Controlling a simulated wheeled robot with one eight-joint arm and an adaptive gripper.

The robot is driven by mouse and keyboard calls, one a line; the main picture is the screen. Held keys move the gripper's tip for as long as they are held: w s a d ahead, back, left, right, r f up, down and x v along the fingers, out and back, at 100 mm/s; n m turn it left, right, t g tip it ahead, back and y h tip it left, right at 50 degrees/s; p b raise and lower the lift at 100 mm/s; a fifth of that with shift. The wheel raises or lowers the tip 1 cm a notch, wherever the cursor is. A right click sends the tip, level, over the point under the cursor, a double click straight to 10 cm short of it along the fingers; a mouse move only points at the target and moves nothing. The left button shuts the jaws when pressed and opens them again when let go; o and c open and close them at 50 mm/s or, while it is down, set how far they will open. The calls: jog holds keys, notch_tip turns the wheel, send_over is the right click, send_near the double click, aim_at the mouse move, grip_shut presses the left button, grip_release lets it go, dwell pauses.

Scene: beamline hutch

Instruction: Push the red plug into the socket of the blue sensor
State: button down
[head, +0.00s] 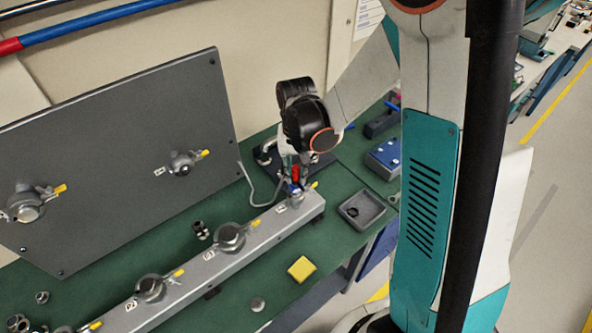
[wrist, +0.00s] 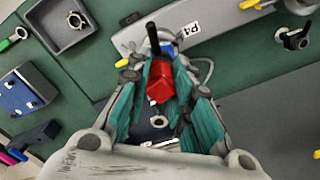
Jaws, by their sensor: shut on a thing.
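My gripper (wrist: 160,92) is shut on the red plug (wrist: 158,82), with its teal finger pads on both sides of it. In the head view the red plug (head: 295,171) shows small below my dark wrist. The blue sensor (wrist: 167,48) is mostly hidden behind the plug and a black stem in the wrist view. In the head view the blue sensor (head: 296,188) sits at the far end of the grey rail (head: 262,234), just under the plug. The socket is hidden, and I cannot tell whether plug and sensor touch.
The rail bears several round clamps with yellow handles, such as the nearby clamp (head: 231,237). A grey panel (head: 120,165) stands behind. A grey tray (head: 346,212), a blue box (head: 384,160) and a yellow block (head: 302,269) lie on the green bench. A grey cable (head: 250,190) loops beside the rail.

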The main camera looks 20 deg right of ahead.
jog(key=shift+f, duration=0.2)
jog(key=c, duration=1.3)
grip_release()
jog(key=shift+c, duration=0.2)
notch_tip(320, 180, up, 12)
jog(key=shift+r, duration=0.1)
jog(key=s+f+n+t+b, duration=0.4)
jog(key=s+f+t+b, duration=0.3)
jog(key=s+f+b, duration=0.5)
jog(key=s+b, duration=0.3)
jog(key=b, duration=0.5)
jog(key=shift+f, duration=0.15)
